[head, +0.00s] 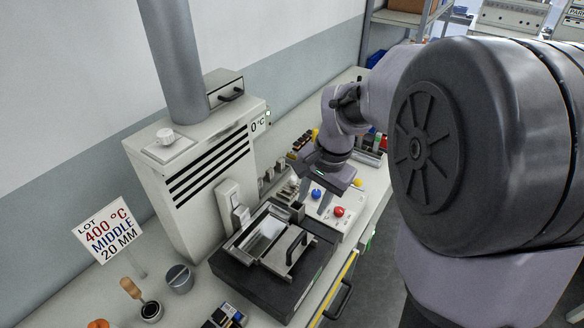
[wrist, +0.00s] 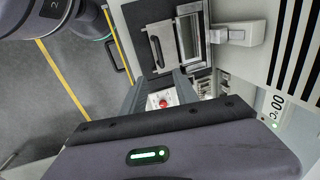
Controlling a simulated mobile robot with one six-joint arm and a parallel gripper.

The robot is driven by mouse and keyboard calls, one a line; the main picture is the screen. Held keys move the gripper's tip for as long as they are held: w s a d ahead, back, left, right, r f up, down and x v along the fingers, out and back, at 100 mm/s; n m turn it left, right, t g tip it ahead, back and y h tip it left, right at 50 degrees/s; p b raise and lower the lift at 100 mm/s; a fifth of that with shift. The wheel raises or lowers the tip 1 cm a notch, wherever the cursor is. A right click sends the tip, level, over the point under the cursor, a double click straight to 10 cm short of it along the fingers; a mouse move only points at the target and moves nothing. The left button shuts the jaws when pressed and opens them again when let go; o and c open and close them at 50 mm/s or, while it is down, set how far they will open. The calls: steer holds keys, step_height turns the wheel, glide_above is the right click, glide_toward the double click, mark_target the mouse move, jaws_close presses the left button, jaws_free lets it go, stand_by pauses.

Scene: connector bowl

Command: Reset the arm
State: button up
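My gripper (head: 314,198) hangs from my arm over the bench, above the white panel with coloured knobs. Its two fingers are apart with nothing between them, and they also show in the wrist view (wrist: 160,92). A red knob (head: 338,211) sits below and beside the fingers; in the wrist view it (wrist: 164,103) appears in the gap between them. A blue knob (head: 316,193) is close to the fingertips in the head view. I cannot tell how high the fingertips are above the panel.
A grey machine (head: 195,175) with a vertical pipe (head: 172,60) stands against the wall. A dark block with a handled lid (head: 289,252) lies before it. A sign (head: 108,232) reads 400 °C, middle, 20 mm. Several small items stand behind my gripper. Open floor (wrist: 62,95) lies beside the bench.

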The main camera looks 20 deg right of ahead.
steer(key=s+a+f+n+t+b, duration=0.2)
steer(key=s+a+n+b, duration=0.1)
steer(key=s+a+b, duration=0.3)
steer(key=s+a+f+n+t+b, duration=0.2)
steer(key=s+a+b, duration=0.4)
steer(key=s, duration=0.4)
steer(key=shift+s+a+f+n+y, duration=0.25)
steer(key=shift+a+n+y, duration=0.2)
steer(key=shift+n, duration=0.45)
